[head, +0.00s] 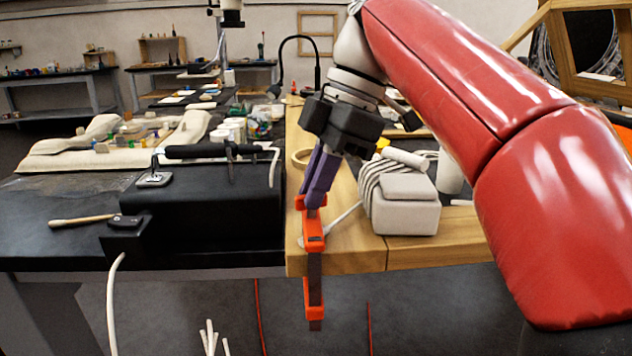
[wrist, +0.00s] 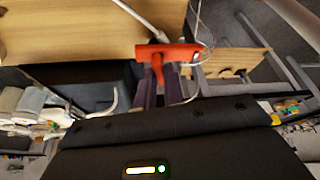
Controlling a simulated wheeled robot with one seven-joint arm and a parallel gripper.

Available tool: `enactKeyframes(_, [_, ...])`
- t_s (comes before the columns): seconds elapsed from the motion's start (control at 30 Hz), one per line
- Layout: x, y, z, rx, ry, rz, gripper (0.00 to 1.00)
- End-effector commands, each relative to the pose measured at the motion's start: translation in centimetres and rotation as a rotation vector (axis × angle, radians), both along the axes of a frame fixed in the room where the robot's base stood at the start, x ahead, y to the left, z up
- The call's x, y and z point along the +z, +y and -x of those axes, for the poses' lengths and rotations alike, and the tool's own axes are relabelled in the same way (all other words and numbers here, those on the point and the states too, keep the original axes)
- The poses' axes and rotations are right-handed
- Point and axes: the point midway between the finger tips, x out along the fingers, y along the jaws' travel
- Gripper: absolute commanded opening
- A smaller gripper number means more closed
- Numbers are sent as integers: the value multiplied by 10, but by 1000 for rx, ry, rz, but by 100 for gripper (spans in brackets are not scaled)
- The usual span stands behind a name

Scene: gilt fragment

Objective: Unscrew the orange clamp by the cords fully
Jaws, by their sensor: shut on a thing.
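The orange clamp (head: 313,240) is fixed on the front edge of the wooden table, its dark bar and lower orange jaw hanging below the tabletop. In the wrist view the orange clamp (wrist: 168,52) lies at the ends of my fingers. My gripper (head: 313,195), with purple fingers, points down and is shut on the upper part of the clamp. In the wrist view my gripper (wrist: 160,88) has its fingers on either side of the clamp's stem. The white cords (head: 376,185) wrap a pale block just right of the clamp. The fingertips partly hide the clamp's top.
A black box-shaped machine (head: 215,195) stands on the dark table to the left. A wooden-handled tool (head: 82,220) lies at that table's left. A tape roll (head: 301,158) lies behind my gripper.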

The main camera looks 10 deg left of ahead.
Motion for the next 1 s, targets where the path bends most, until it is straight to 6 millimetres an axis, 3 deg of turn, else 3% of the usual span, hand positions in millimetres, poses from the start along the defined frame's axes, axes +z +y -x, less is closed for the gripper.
enactKeyframes(0.3, [0,0,-1,97,-1,-1,0])
enactKeyframes(0.77, [0,0,-1,109,-2,0,0])
enactKeyframes(0.8, [0,0,-1,109,-1,1,11])
enactKeyframes(0.97, [0,0,-1,109,-1,1,32])
enactKeyframes(1.0, [0,0,-1,109,-1,1,32])
